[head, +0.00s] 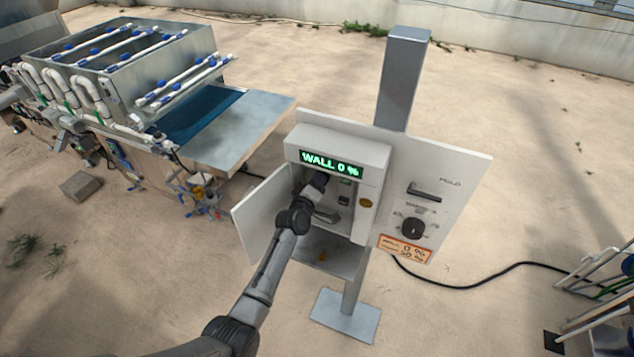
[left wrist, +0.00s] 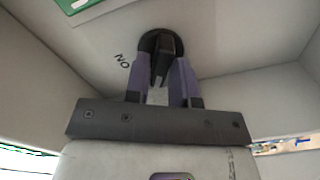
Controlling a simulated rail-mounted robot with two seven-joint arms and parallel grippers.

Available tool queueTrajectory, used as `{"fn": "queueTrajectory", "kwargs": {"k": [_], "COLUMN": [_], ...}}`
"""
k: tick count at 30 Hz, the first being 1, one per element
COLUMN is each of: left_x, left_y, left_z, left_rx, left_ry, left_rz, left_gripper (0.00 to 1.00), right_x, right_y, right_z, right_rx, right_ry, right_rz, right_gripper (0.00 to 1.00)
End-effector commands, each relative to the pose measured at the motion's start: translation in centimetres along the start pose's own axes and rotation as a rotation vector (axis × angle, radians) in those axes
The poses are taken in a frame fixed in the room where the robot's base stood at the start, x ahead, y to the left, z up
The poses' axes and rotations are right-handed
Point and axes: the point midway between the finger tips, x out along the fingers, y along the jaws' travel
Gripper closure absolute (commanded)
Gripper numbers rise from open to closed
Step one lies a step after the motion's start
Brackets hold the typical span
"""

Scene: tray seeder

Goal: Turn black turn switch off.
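The black turn switch (left wrist: 160,45) sits on the pale inner wall of the control box, seen in the left wrist view. Its raised bar runs nearly up and down in that picture. My left gripper (left wrist: 165,72) reaches into the box, one purple finger on each side of the bar. The fingers are close together and appear to grip the bar. In the head view my left gripper (head: 317,184) is inside the open box and hides the switch. My right gripper is not in view.
The box (head: 375,150) has a lit "WALL 0 %" display (head: 331,163) and an open door (head: 258,215) at left. A side panel holds a black dial (head: 413,229) and a slot handle (head: 424,192). A tray machine (head: 130,75) stands at left. A cable (head: 470,284) lies on the sandy ground.

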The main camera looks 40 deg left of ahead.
Motion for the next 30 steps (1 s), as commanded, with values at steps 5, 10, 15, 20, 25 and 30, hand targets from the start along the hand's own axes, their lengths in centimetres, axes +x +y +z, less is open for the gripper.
{"fn": "queueTrajectory", "kwargs": {"k": [5, 10, 15, 20, 25, 30], "left_x": [0.0, 0.0, -0.5, -2.4, -5.6, -8.8], "left_y": [0.0, 0.0, 0.0, -0.1, -0.1, -0.1], "left_z": [0.0, 0.0, 0.0, 0.1, 0.1, 0.1], "left_rx": [0.001, 0.002, 0.002, 0.001, 0.002, 0.001], "left_ry": [0.0, 0.0, 0.0, 0.0, 0.0, 0.001], "left_rz": [0.0, 0.0, 0.001, 0.0, -0.001, -0.001], "left_gripper": [0.6, 0.6, 0.6, 0.6, 0.6, 0.6], "right_x": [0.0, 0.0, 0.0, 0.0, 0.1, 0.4], "right_y": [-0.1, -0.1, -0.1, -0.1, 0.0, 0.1], "right_z": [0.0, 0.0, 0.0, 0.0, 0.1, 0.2], "right_rx": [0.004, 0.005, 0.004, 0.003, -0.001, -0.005], "right_ry": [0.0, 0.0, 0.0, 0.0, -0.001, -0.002], "right_rz": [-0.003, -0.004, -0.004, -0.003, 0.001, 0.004], "right_gripper": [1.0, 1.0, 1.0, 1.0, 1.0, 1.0]}}
